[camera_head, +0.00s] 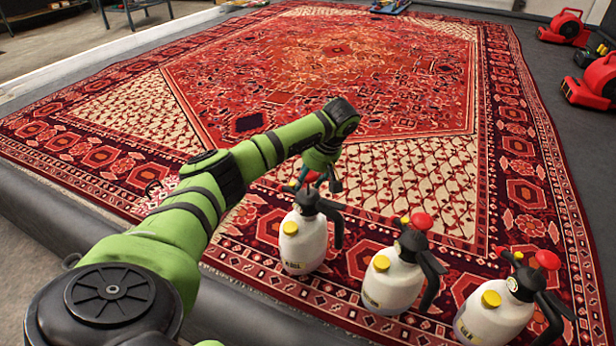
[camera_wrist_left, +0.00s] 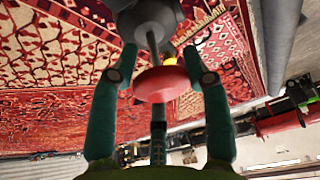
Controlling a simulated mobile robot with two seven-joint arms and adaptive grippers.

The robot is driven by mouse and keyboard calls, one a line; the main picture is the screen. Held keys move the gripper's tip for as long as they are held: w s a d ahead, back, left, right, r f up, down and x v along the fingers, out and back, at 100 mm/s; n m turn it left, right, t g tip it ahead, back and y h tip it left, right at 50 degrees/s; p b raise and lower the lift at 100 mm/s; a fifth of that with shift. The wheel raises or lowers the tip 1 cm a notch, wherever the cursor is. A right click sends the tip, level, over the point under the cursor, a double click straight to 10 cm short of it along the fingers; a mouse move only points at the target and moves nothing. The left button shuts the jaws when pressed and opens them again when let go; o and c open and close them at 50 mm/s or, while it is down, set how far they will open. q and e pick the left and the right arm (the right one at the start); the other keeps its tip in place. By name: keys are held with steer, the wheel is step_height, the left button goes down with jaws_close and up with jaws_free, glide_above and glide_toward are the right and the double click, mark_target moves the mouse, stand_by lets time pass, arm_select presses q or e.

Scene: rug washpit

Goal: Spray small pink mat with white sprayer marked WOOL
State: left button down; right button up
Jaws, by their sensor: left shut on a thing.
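Three white sprayers with black tops, red knobs and yellow caps stand in a row on the large red rug. My left gripper (camera_head: 316,180) is over the leftmost sprayer (camera_head: 303,243), shut on its red pump knob (camera_wrist_left: 162,83). This sprayer stands upright; its dark label is too small to read surely. The middle sprayer (camera_head: 392,283) and right sprayer (camera_head: 494,312) have unclear labels. A small pale pink patch (camera_head: 163,188) beside my left arm may be the pink mat; the arm hides most of it. My right gripper is out of view.
The large patterned rug (camera_head: 420,190) covers most of the floor. Red blowers (camera_head: 565,28) stand at the right edge, by another red machine (camera_head: 592,84). Some tools (camera_head: 390,6) lie at the rug's far edge. The rug's middle is clear.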

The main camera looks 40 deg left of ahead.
mark_target(322, 199)
arm_select(q)
steer(key=c, duration=0.5)
jaws_free()
steer(key=shift+s+f, duration=0.1)
steer(key=shift+f, duration=0.1)
steer(key=v, duration=1.2)
steer(key=shift+r, duration=0.25)
